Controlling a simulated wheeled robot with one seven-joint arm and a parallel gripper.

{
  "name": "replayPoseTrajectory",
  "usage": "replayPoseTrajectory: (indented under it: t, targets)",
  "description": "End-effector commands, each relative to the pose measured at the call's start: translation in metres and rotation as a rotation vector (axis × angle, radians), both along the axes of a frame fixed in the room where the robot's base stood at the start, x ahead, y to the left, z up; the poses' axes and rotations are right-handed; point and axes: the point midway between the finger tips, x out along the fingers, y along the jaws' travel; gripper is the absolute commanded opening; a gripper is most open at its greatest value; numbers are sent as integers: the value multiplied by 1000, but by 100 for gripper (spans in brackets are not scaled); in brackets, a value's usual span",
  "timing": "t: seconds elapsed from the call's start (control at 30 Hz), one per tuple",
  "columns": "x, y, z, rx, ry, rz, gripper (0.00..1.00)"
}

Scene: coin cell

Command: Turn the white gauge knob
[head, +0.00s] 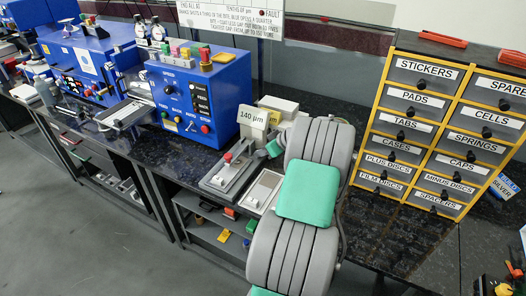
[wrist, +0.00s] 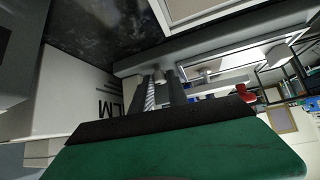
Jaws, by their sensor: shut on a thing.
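The white film gauge (head: 253,118) stands on the dark bench in the head view, with a display reading 140 µm. In the wrist view a white block (wrist: 75,95) with part of a word ending in "LM" shows at left. My gripper (wrist: 162,90) shows in the wrist view, its two dark fingers close together around a small pale knob (wrist: 159,75). The fingers hide most of the knob, so I cannot tell how it is turned.
A grey device with a red knob (head: 228,157) and a pale tray (head: 264,188) lie close in front of the gauge. A blue machine (head: 200,95) stands to the left. A labelled drawer cabinet (head: 425,130) stands to the right. Dark bench shows bare before the cabinet.

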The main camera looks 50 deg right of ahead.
Motion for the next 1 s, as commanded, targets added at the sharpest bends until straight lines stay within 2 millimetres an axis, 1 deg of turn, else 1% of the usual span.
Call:
replayPoseTrajectory:
  t: [0.27, 0.47, 0.67, 1.0]
  targets:
    - [0, 0, 0, -1, 0, -2, 0]
    - [0, 1, 0, -3, -1, -38, 0]
    - [0, 3, -1, -4, -2, -140, 0]
    - [3, 10, -1, -4, -3, -416, 0]
